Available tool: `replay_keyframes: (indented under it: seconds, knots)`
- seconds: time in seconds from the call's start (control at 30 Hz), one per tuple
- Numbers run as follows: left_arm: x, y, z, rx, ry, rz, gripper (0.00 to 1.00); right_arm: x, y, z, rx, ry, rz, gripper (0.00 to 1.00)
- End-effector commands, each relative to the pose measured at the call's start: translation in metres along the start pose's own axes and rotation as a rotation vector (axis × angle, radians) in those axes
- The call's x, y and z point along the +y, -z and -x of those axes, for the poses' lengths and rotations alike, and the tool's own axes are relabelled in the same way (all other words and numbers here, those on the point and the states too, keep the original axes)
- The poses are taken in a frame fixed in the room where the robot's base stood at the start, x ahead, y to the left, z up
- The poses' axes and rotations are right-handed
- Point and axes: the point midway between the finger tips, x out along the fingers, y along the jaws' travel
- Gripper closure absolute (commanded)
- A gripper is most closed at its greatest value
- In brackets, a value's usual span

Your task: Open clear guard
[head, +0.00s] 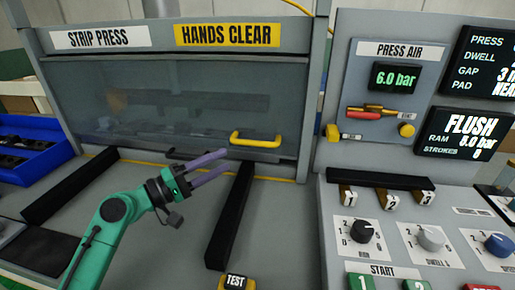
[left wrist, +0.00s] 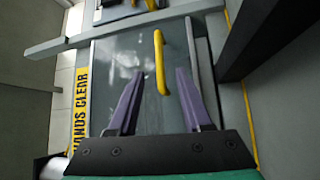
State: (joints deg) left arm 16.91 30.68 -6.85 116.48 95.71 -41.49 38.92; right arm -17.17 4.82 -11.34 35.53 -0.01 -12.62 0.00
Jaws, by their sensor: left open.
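The clear guard (head: 150,98) is a see-through panel on the front of the strip press, and it is down over the opening. Its yellow handle (head: 256,140) is at the lower right of the panel. My left gripper (head: 222,163) is open and empty, with purple fingers pointing toward the handle, a little below and left of it. In the left wrist view the handle (left wrist: 160,62) lies ahead of and between the open fingers (left wrist: 158,85), apparently beyond their tips. The guard (left wrist: 122,55) fills the background there. My right gripper is not in view.
Black rails (head: 230,215) stand on the press bed beside my left arm. A blue bin (head: 30,150) is at the left. The control panel (head: 390,225) with knobs and buttons is at the right. A yellow-black TEST button (head: 236,282) is at the front.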

Motion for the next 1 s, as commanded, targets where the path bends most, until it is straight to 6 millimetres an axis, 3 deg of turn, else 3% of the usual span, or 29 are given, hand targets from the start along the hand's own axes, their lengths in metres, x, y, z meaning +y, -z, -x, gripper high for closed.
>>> replay_keyframes:
  seconds: [0.1, 0.4, 0.53, 0.77, 0.83, 0.9, 1.0]
  knots:
    - [0.008, 0.000, -0.033, -0.003, -0.004, 0.001, 0.51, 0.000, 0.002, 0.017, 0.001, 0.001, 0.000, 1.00]
    - [0.004, 0.001, -0.105, 0.000, -0.002, 0.001, 0.51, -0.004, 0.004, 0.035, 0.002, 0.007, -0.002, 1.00]
    - [0.002, 0.000, -0.117, 0.000, -0.001, -0.001, 0.51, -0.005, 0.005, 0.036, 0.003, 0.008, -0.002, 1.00]
    - [0.001, 0.000, -0.118, 0.000, 0.000, -0.001, 0.51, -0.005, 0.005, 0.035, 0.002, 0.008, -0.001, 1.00]
    - [0.001, 0.000, -0.118, 0.000, 0.000, -0.001, 0.70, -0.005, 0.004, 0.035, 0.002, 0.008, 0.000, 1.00]
    - [0.001, 0.000, -0.118, 0.000, 0.000, -0.001, 0.96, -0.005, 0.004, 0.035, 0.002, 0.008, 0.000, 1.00]
    - [0.001, 0.000, -0.118, 0.000, 0.000, 0.000, 1.00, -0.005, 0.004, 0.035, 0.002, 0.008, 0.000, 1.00]
